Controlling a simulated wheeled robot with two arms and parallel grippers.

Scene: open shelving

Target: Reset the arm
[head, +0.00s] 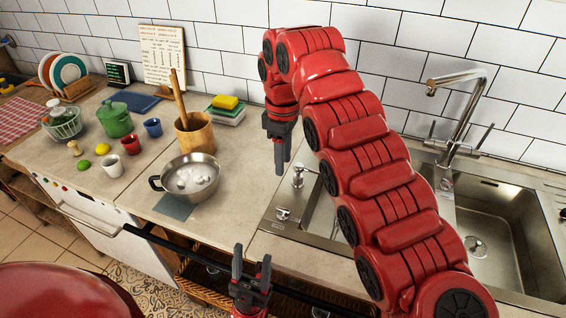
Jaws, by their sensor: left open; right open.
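My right arm (365,170) is red and segmented. It rises from the lower right, arches over the sink and bends down at the top. Its gripper (281,160) points downward above the counter, between the sponge stack and the sink, and holds nothing. My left gripper (251,262) points up at the bottom centre, in front of the counter edge, with its fingers apart and nothing between them. Most of the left arm is out of view.
A metal pan (187,178) with pale contents, a wooden utensil pot (194,132) and sponges (225,108) stand left of the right gripper. A green pot (115,119) and cups are further left. The sink (500,230) and tap (460,110) are at right.

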